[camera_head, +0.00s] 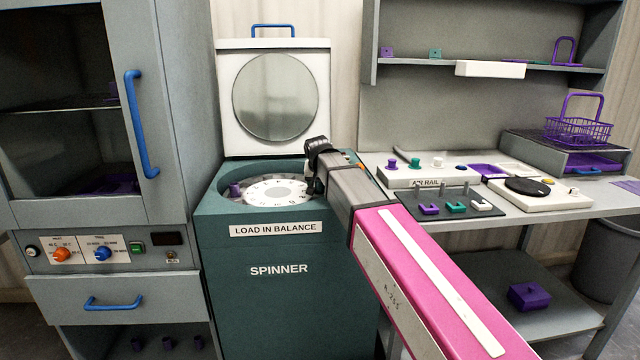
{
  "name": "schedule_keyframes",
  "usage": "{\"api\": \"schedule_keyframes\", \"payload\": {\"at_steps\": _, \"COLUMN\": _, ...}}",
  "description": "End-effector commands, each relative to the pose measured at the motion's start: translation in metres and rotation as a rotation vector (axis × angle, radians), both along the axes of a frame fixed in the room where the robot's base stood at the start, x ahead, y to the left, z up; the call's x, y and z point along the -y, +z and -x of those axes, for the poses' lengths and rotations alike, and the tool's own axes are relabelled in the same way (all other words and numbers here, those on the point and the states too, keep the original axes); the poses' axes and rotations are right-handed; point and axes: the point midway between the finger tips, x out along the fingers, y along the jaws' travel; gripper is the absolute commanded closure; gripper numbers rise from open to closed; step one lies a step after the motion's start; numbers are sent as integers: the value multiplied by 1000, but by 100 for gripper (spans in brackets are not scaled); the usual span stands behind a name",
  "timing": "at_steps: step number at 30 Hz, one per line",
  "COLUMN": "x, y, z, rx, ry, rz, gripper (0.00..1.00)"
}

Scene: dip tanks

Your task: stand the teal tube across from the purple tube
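The spinner (290,300) is a teal cabinet with its round lid open. Inside its well lies a white numbered rotor disc (275,192). The purple tube (235,190) stands upright at the left side of the rotor. My gripper (314,188) points down into the right side of the well, roughly opposite the purple tube. Its fingers are dark and mostly hidden by my own wrist and arm. I cannot make out a teal tube in the spinner; anything between the fingers is hidden.
The raised lid (275,97) stands behind the well. On the bench to the right are an air rail (428,177) with coloured knobs, a dark mat (425,203) with small purple, teal and white pieces, and a white scale (545,200). A blue-handled cabinet (180,110) stands left.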

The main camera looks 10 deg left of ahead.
Motion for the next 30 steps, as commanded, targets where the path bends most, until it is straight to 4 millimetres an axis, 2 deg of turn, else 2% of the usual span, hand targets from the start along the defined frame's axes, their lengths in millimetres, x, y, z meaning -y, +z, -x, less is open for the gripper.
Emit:
{"api": "schedule_keyframes", "payload": {"at_steps": 7, "x": 0, "y": 2, "z": 0, "rx": 0, "ry": 0, "rz": 0, "gripper": 37}}
{"api": "schedule_keyframes", "payload": {"at_steps": 11, "x": 0, "y": 11, "z": 5, "rx": 2, "ry": 0, "rz": -1, "gripper": 37}}
{"api": "schedule_keyframes", "payload": {"at_steps": 24, "x": 2, "y": 77, "z": 43, "rx": 3, "ry": 0, "rz": -1, "gripper": 37}}
{"api": "schedule_keyframes", "payload": {"at_steps": 30, "x": 3, "y": 98, "z": 55, "rx": 2, "ry": 0, "rz": 0, "gripper": 37}}
